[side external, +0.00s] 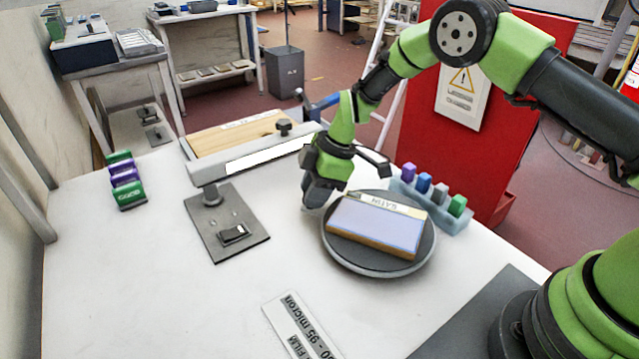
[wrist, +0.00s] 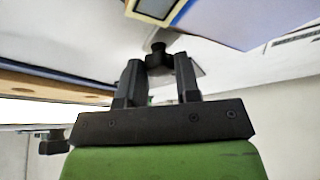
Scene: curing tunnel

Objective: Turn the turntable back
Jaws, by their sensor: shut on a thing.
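The dark round turntable (side external: 345,262) stands on the white table, right of centre in the side view. A pale blue panel with a wooden edge (side external: 378,224) lies on it, with a label that seems to read "SATIN" upside down. My gripper (side external: 312,200) points down at the turntable's left rim. In the wrist view my gripper (wrist: 159,68) has its two fingers on either side of a small dark knob (wrist: 158,48) and is shut on it. The panel's blue face (wrist: 240,18) shows at the upper right there. In the side view the knob is hidden by my gripper.
A long bar with a white strip (side external: 255,158) and a grey base plate with a switch (side external: 232,235) stand left of my gripper, before a wooden board (side external: 235,132). A rack of coloured blocks (side external: 432,203) sits close behind the turntable. A film card (side external: 300,328) lies in front.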

